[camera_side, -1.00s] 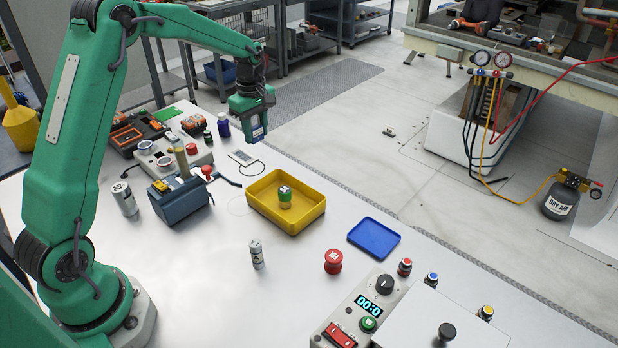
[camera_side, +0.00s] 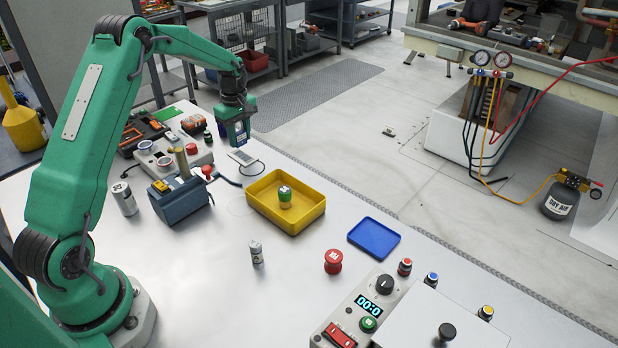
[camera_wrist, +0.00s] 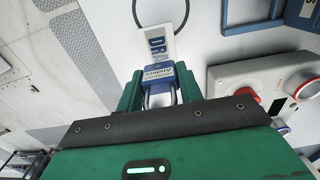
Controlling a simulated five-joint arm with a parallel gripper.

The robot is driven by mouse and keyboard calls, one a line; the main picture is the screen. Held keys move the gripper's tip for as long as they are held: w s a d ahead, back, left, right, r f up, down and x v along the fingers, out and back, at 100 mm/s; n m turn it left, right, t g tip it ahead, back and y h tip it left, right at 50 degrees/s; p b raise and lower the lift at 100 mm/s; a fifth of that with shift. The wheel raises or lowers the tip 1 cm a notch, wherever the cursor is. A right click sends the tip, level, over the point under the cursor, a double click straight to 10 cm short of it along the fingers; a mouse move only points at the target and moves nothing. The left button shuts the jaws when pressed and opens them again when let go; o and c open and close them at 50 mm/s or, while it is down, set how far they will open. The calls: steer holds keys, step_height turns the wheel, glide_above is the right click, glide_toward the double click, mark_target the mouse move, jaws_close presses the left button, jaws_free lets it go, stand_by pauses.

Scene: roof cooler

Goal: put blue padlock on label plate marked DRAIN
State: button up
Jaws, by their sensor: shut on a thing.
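My gripper (camera_side: 238,118) is shut on the blue padlock (camera_side: 238,132) and holds it with its body hanging below the fingers. In the wrist view the padlock (camera_wrist: 160,78) sits between the green fingers, with its pale shackle towards the gripper. The white label plate (camera_side: 243,157) lies on the table just below the padlock in the side view. Whether the padlock touches the plate I cannot tell for certain.
A grey control box with a red button (camera_side: 192,149) and a blue vise (camera_side: 181,201) stand to the left. A blue tray (camera_side: 374,238) lies farther right.

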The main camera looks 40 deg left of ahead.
mark_target(241, 145)
steer(key=shift+f, duration=1.75)
steer(key=shift+f, duration=0.15)
steer(key=o, duration=1)
steer(key=shift+o, duration=0.2)
step_height(241, 145, up, 12)
steer(key=shift+f, duration=0.15)
steer(key=shift+r, duration=0.3)
